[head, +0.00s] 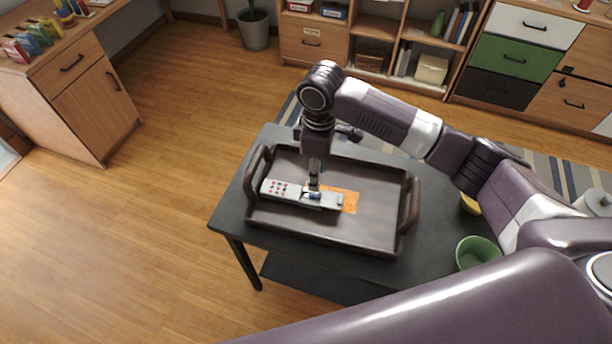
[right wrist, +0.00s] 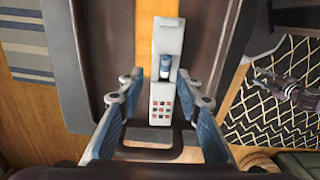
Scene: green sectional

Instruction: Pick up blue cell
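The blue cell (right wrist: 165,70) is a small cylinder with a dark and light end. It lies in the open bay of a light grey remote (right wrist: 163,100) with red and dark buttons. In the head view the remote (head: 277,189) lies on the brown tray (head: 375,228), and the cell (head: 314,196) is partly hidden by my right gripper (head: 314,187). In the right wrist view the right gripper (right wrist: 160,80) is open, its blue-padded fingers either side of the remote and cell. I cannot tell whether they touch anything. My left gripper is not in view.
The tray has raised rims and handles and stands on a dark table (head: 235,205). A green bowl (head: 478,252) and a yellow object (head: 469,204) are at the table's right. Wooden floor at left is clear.

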